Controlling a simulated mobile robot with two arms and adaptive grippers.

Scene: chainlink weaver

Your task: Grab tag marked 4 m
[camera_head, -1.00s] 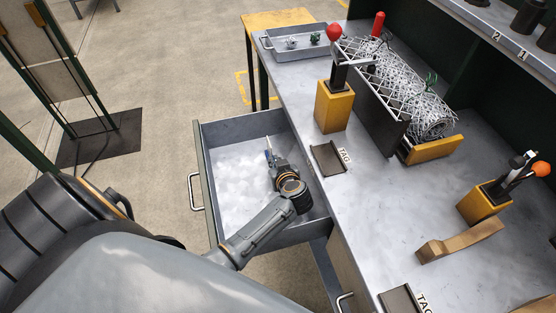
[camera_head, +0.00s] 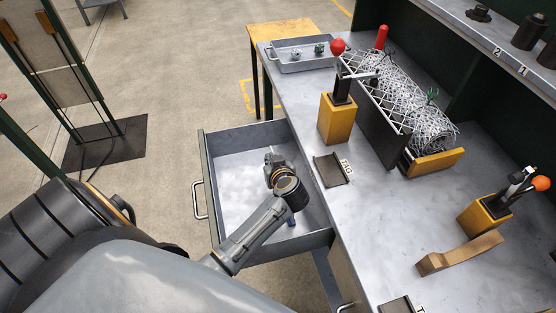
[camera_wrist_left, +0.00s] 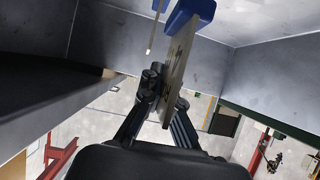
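My left gripper (camera_head: 271,157) is inside the open drawer (camera_head: 241,143) at the bench's left side. In the left wrist view its two dark fingers (camera_wrist_left: 168,98) stand on either side of a pale flat piece (camera_wrist_left: 182,70) with dark markings and appear closed on it. A blue part (camera_wrist_left: 190,14) is at that piece's upper end. I cannot read the markings or tell whether this is the 4 m tag. A small blue bit (camera_head: 291,218) shows below my wrist. A dark holder (camera_head: 331,171) labelled TAG lies on the bench. My right gripper is out of view.
The bench top (camera_head: 385,230) is mostly bare in front. A mesh roll (camera_head: 432,130), a yellow block with a red-knobbed lever (camera_head: 338,118), another with an orange knob (camera_head: 484,213) and a grey tray (camera_head: 297,67) stand on it. Drawer walls surround my gripper.

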